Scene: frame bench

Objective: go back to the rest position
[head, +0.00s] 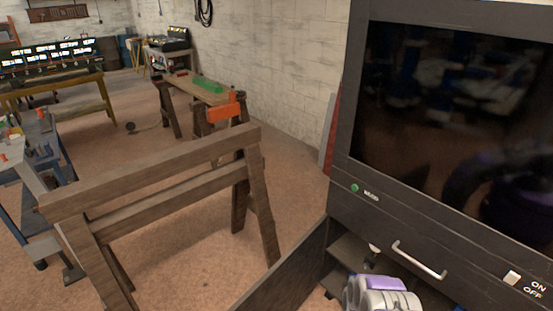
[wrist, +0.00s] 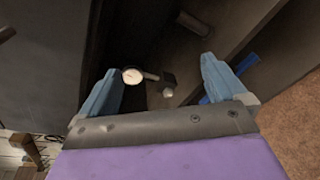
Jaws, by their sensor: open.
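My gripper shows in the wrist view (wrist: 160,85) with its two blue fingers spread wide apart and nothing between them. Beyond the fingers is the dark inside of a cabinet or drawer, where a small round white-faced gauge-like item (wrist: 133,76) and a small pale knob-like item (wrist: 168,92) show. In the head view, part of my arm, grey and purple, shows at the bottom right in front of the cabinet (head: 440,225); the fingertips are hidden there.
The cabinet has a dark screen (head: 450,100), a metal handle (head: 418,260) and an open dark panel (head: 290,270) low down. A wooden sawhorse (head: 160,175) stands at the left. A bench with a green item (head: 207,84) is behind. Brown floor (head: 195,255) lies between.

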